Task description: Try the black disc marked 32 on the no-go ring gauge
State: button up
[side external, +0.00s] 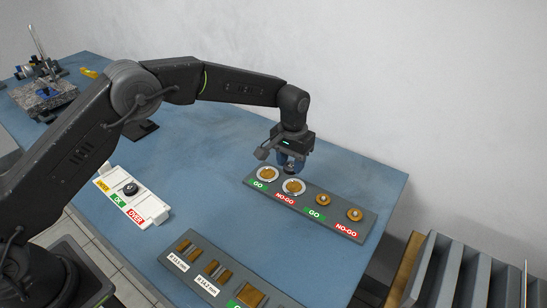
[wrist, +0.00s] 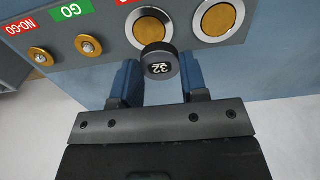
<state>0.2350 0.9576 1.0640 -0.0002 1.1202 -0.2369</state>
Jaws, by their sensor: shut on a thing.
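The black disc marked 32 (wrist: 160,64) is between the blue fingers of my gripper (wrist: 160,78), its number upside down in the wrist view. In the side view my gripper (side external: 291,162) is over the back side of the gauge plate. The no-go ring gauge (side external: 303,190) is the second large ring from the left, behind a red NO-GO label. In the wrist view the disc overlaps the near edge of this ring (wrist: 135,37); it appears held above it, but the exact gap cannot be told.
The GO ring (side external: 259,174) is beside the no-go ring. Two small brass gauges (side external: 323,199) stand farther right on the same grey plate (side external: 333,225). A white UNDER/OK/OVER tray (side external: 151,208) holds another black disc (side external: 130,187). A grey block with slots (side external: 180,262) lies in front.

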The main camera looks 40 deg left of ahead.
aim_at(294, 186)
jog(key=shift+d, duration=0.75)
jog(key=shift+f, duration=2.75)
jog(key=shift+s, duration=0.1)
jog(key=o, duration=1)
jog(key=shift+c, duration=0.4)
